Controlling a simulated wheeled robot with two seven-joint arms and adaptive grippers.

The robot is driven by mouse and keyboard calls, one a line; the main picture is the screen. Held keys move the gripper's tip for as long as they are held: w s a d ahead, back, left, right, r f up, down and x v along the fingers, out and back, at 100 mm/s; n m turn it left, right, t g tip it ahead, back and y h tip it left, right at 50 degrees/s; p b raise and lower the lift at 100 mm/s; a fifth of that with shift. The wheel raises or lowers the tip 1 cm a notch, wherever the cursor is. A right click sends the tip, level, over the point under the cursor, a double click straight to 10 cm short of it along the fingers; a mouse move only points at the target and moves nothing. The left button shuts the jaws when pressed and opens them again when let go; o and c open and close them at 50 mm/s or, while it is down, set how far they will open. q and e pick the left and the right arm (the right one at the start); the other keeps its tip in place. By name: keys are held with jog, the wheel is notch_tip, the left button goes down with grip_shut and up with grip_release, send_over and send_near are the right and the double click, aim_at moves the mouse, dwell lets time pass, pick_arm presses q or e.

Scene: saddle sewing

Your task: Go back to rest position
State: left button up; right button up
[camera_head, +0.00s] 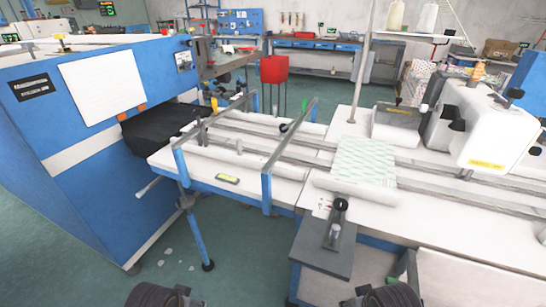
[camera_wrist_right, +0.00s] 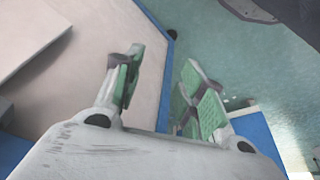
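My right gripper (camera_wrist_right: 160,95) is open and empty in the right wrist view. Its two fingers with green pads stand apart, with the machine's edge and the green floor behind them. In the head view, dark rounded parts of my arms show at the bottom edge, one left of centre and one right. No fingers of my left gripper can be made out there. A green and white patterned sheet (camera_head: 363,160) lies flat on the white sewing table (camera_head: 420,213), apart from my arms.
A blue machine (camera_head: 95,190) stands at the left, with a railed feed table (camera_head: 220,175) joining the sewing table. A white sewing head (camera_head: 490,125) is at the right. A grey plate with a black-knobbed lever (camera_head: 335,240) juts out in front. Green floor (camera_head: 240,255) is open between machine and plate.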

pick_arm(q)
notch_tip(320, 180, down, 28)
jog(key=s+a+g+p, duration=0.1)
jog(key=s+a+p, duration=0.1)
jog(key=a+p, duration=0.15)
pick_arm(e)
notch_tip(320, 180, down, 28)
jog(key=s+d+g, duration=0.1)
jog(key=s+d, duration=0.1)
pick_arm(q)
jog(key=s+a+f+p, duration=0.2)
jog(key=s+a+f, duration=0.1)
jog(key=s+f, duration=0.4)
jog(key=s+a+f+g+y+p, duration=0.1)
jog(key=s+a+f+p, duration=0.2)
jog(key=s+f, duration=0.5)
jog(key=shift+s+a+f+m, duration=0.15)
jog(key=shift+s+a+m, duration=0.25)
jog(key=shift+s, duration=2.35)
pick_arm(e)
jog(key=s+d+f, duration=0.4)
jog(key=s+f, duration=0.3)
jog(key=s, duration=0.3)
jog(key=s+d+f+g+h, duration=0.1)
jog(key=s+d+f, duration=0.3)
jog(key=s+f, duration=0.4)
jog(key=shift+s+d+f+n, duration=0.2)
jog(key=shift+s+n, duration=0.1)
jog(key=shift+s, duration=0.95)
